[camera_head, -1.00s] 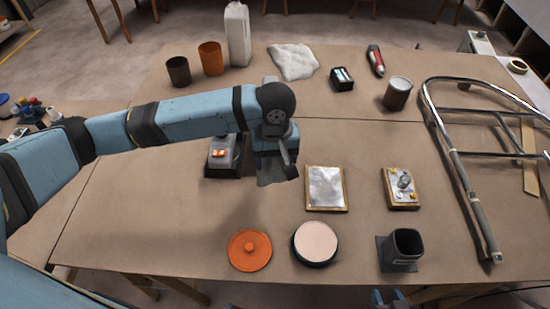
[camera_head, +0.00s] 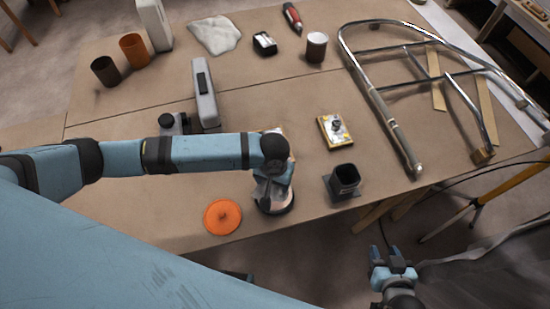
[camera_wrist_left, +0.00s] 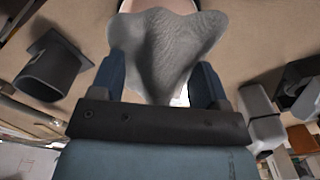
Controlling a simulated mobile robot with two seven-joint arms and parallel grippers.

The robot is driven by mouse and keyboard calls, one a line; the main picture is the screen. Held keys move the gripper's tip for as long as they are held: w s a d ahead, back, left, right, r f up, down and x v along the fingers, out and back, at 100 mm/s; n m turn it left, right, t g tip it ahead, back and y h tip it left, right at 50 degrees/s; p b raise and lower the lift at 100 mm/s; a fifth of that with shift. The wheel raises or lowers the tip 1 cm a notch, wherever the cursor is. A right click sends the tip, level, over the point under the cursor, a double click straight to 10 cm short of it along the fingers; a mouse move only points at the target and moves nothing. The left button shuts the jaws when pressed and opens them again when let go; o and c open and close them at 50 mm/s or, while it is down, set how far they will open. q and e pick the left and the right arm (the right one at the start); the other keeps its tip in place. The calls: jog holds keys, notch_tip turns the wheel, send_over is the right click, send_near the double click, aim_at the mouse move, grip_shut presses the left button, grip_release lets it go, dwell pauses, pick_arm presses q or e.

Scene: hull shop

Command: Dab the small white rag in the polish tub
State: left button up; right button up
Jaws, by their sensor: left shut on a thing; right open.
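The small white rag (camera_wrist_left: 165,45) hangs crumpled between the fingers of my left gripper (camera_wrist_left: 160,80) in the left wrist view. In the head view my left gripper (camera_head: 272,183) is low over the polish tub (camera_head: 284,209), a round dark-sided tub mostly hidden by the gripper and rag. A strip of its pale pink inside (camera_wrist_left: 138,4) shows beyond the rag in the left wrist view. I cannot tell whether the rag touches the polish. My right gripper (camera_head: 392,262) is open and empty, off the table's front edge at lower right.
An orange lid (camera_head: 222,216) lies left of the tub. A dark square cup (camera_head: 345,178) stands to its right, with a small board with fittings (camera_head: 334,131) behind. A chrome tube frame (camera_head: 385,118) lies at right.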

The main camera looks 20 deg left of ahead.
aim_at(273, 193)
pick_arm(q)
jog(key=shift+s+d+f, duration=0.1)
jog(key=shift+f, duration=0.1)
jog(key=shift+f+b, duration=0.95)
jog(key=shift+b, duration=0.25)
notch_tip(273, 193, down, 4)
jog(key=b, duration=0.4)
jog(key=shift+b, duration=0.3)
jog(key=shift+f, duration=0.45)
jog(key=shift+f+p, duration=0.15)
jog(key=shift+p, duration=0.35)
dwell(1.9)
